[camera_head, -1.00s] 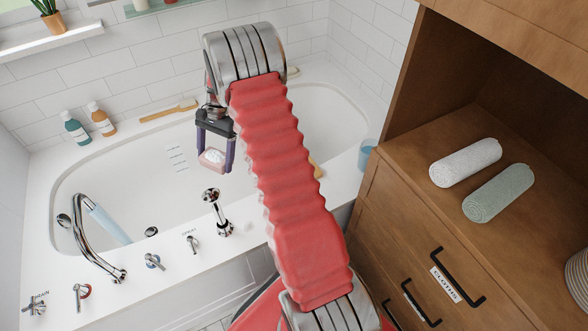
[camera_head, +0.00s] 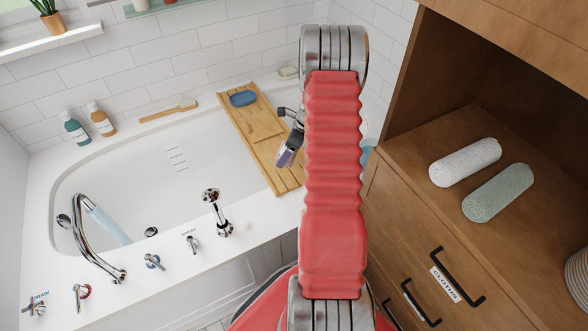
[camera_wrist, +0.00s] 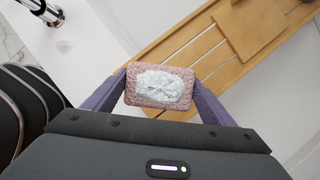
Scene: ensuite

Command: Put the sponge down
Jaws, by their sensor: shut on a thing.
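The sponge (camera_wrist: 160,88) is pink with a white foamy patch on top. It shows clearly in the wrist view between the two purple fingers of my gripper (camera_wrist: 160,95), which is shut on it. In the head view my gripper (camera_head: 287,153) hangs left of my red arm, over the right part of the wooden bath tray (camera_head: 240,125). The sponge is mostly hidden there. In the wrist view the slatted tray (camera_wrist: 215,62) lies below and beyond the sponge. I cannot tell the exact height between them.
A blue oval thing (camera_head: 243,98) lies on the tray's far end. A wooden brush (camera_head: 169,111) and two bottles (camera_head: 102,119) stand along the tub's back rim. Chrome taps (camera_head: 100,245) line the front rim. A wooden cabinet (camera_head: 420,215) with rolled towels (camera_head: 466,162) closes off the right.

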